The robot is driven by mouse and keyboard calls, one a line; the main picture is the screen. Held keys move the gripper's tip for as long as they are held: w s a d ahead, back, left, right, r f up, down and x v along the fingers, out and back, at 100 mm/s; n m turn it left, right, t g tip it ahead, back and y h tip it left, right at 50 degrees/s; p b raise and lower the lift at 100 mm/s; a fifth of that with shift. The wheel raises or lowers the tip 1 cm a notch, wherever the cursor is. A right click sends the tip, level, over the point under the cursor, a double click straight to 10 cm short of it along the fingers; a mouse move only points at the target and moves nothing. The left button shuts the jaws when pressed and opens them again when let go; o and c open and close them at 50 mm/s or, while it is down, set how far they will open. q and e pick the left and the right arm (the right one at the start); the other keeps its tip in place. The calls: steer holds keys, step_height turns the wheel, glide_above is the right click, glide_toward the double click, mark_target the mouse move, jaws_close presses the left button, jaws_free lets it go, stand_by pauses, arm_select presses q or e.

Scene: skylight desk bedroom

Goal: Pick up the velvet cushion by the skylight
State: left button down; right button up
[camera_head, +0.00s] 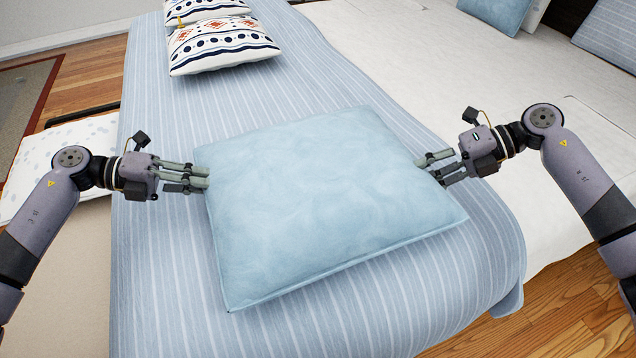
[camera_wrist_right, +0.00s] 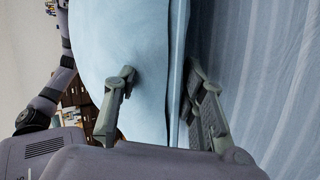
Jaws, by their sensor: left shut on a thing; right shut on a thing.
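The light blue velvet cushion (camera_head: 315,200) is in the middle of the head view, over the striped bed cover. My left gripper (camera_head: 207,178) is at its left edge and is shut on it. My right gripper (camera_head: 425,168) is at its right edge, also shut on it. In the right wrist view the cushion (camera_wrist_right: 125,50) lies between the two fingers of my right gripper (camera_wrist_right: 160,100), one finger on its broad face and one on the far side of its edge. I cannot tell whether the cushion's underside touches the bed. The parts of the fingers behind the cushion are hidden.
The blue striped cover (camera_head: 160,250) spreads under and around the cushion. Patterned white pillows (camera_head: 222,45) lie beyond it. A white bedding area (camera_head: 440,60) extends to the right, with another blue cushion (camera_head: 498,10) at the top. Wooden floor (camera_head: 570,315) shows at lower right.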

steer(key=shift+f, duration=0.1)
jaws_close()
arm_select(q)
steer(key=shift+r, duration=0.15)
